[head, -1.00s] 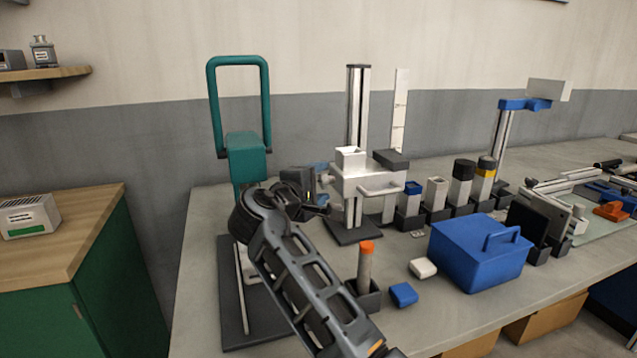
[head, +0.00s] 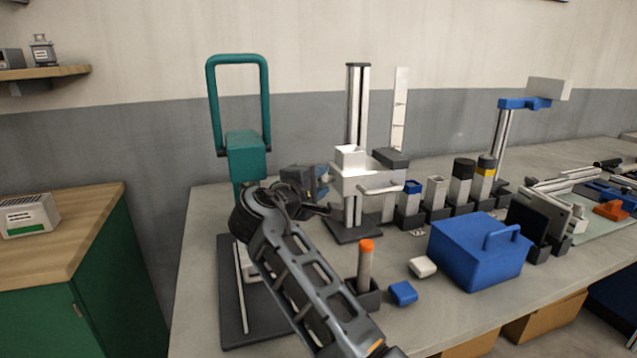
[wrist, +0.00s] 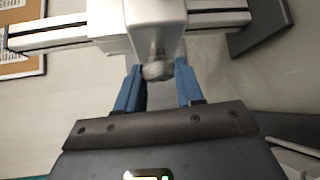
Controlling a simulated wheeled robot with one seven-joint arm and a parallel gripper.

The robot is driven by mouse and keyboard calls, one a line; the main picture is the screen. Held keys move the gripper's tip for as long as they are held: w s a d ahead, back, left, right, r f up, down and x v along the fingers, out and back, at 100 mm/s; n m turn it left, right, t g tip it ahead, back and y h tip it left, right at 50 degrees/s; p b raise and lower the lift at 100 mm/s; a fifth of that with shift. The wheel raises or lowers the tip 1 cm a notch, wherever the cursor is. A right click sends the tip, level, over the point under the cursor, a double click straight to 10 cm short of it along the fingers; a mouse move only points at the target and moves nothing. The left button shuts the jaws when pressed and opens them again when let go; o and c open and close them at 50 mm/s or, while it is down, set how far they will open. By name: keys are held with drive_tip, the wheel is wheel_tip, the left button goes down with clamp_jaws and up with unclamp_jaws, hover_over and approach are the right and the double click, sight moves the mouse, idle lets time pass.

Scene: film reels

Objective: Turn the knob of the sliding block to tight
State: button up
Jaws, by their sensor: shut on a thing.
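The white sliding block (head: 366,180) sits on the upright metal rail (head: 357,105) in the head view. It also fills the top middle of the wrist view (wrist: 150,14), with the rail (wrist: 215,19) running sideways behind it. The small grey knob (wrist: 157,71) sticks out of the block towards me. My gripper (wrist: 160,82) has its blue fingers on either side of the knob and is shut on it. In the head view my gripper (head: 322,182) is at the block's left side, and the knob is hidden there. I cannot read any tightness mark.
A teal frame stand (head: 247,155) rises just left of my wrist. An orange-topped post (head: 366,262) stands in front of the rail. A blue box (head: 480,252) and several small containers stand to the right. A white scale strip (head: 399,110) is behind the block.

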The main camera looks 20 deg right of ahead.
drive_tip(key=f+m+b, duration=0.1)
drive_tip(key=b, duration=0.2)
drive_tip(key=shift+t+h, duration=0.3)
drive_tip(key=b, duration=0.2)
drive_tip(key=shift+r+m+t+h+b, duration=0.15)
drive_tip(key=shift+m+t+h+b, duration=0.15)
drive_tip(key=shift+m+t+h, duration=0.1)
drive_tip(key=shift+r, duration=0.1)
drive_tip(key=o, duration=1)
drive_tip(key=shift+r, duration=0.1)
drive_tip(key=shift+o, duration=0.2)
drive_tip(key=v, duration=0.8)
